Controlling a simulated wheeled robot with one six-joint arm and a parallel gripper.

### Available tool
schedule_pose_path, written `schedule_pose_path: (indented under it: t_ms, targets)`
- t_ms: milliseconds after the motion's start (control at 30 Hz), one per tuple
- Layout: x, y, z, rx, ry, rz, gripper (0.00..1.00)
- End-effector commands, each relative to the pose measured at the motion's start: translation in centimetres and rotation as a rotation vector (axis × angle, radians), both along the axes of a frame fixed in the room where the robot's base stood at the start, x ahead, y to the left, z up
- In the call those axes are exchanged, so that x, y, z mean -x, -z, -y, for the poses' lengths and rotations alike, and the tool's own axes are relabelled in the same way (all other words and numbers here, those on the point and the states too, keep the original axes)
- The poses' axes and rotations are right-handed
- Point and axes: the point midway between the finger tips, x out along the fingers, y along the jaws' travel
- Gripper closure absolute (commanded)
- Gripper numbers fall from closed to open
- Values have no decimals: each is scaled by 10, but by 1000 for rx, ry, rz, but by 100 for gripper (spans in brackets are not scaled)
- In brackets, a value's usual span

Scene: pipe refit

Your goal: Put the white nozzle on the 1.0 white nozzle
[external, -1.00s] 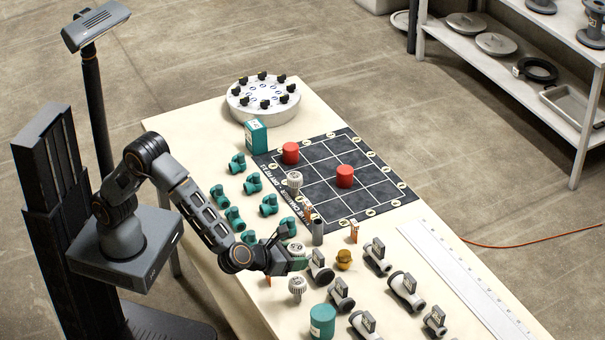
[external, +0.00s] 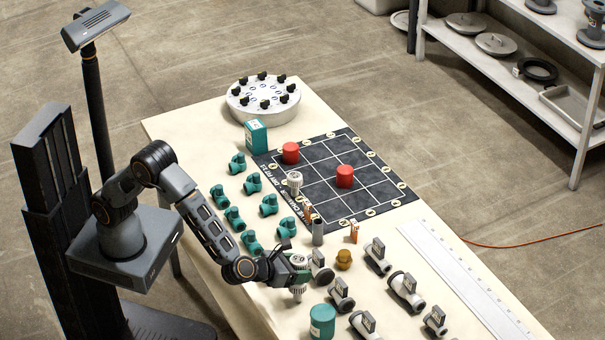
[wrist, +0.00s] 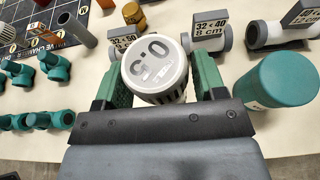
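My gripper (external: 300,265) has green finger pads. They close on the sides of a white nozzle (wrist: 157,65) with a ribbed side, also seen in the external view (external: 299,258). Its grey top carries a decimal marking, turned in the picture and hard to read. Another white ribbed nozzle (external: 297,290) shows directly below my gripper; its top is hidden by the held nozzle and fingers. I cannot tell whether the two touch. A third white nozzle (external: 294,184) stands by the dark grid mat's left edge.
A teal cylinder (external: 322,321) stands close, right of my fingers in the wrist view (wrist: 282,82). Grey pipe fittings (external: 340,293) with labels stand to the right, teal fittings (external: 252,242) to the left. A brass piece (external: 343,259) and grey tube (external: 318,232) are near.

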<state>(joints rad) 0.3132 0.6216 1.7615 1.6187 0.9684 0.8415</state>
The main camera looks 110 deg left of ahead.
Motion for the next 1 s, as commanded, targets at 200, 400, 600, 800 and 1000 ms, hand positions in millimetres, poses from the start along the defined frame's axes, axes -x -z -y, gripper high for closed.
schedule_pose_path:
  t_ms: [200,400,600,800,1000]
  targets:
    - [0,0,0,0,0,0,24]
    - [0,-4,0,0,0,0,24]
    - [16,-13,18,0,4,2,24]
    - [43,-28,44,0,4,2,24]
    - [63,-41,65,1,3,1,24]
